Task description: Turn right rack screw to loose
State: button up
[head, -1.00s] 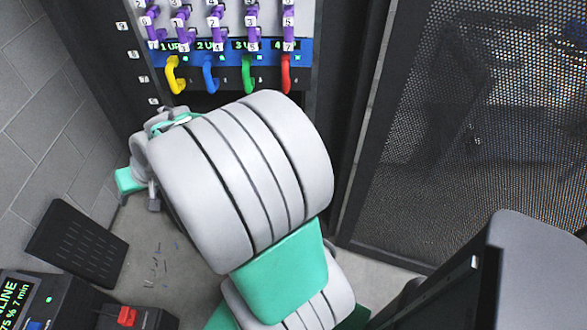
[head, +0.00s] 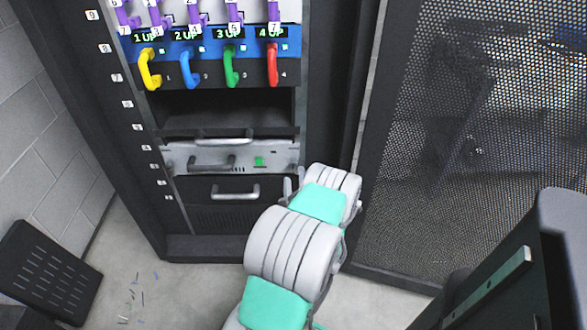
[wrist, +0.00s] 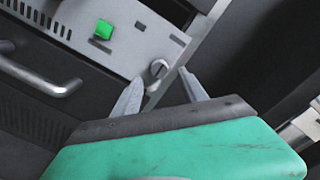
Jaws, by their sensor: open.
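The right rack screw (wrist: 157,72) shows in the wrist view as a small silver ring-like head at the right end of a light grey rack panel (wrist: 135,45). My gripper (wrist: 162,76) is open, with its two grey fingertips on either side of the screw, apart from each other. I cannot tell whether either finger touches it. In the head view the same grey panel (head: 285,155) sits low in the rack, and my arm reaches its right end. I cannot make out the screw there.
A green square (wrist: 103,29) and a silver handle (wrist: 40,77) lie left of the screw. Coloured drive handles (head: 190,68) are higher up. A perforated door (head: 450,150) stands open at right. A dark slotted panel (head: 45,270) lies at lower left.

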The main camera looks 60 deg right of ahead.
aim_at(293, 166)
jog(key=shift+p+x, duration=0.45)
jog(key=shift+x, duration=2.1)
grip_shut()
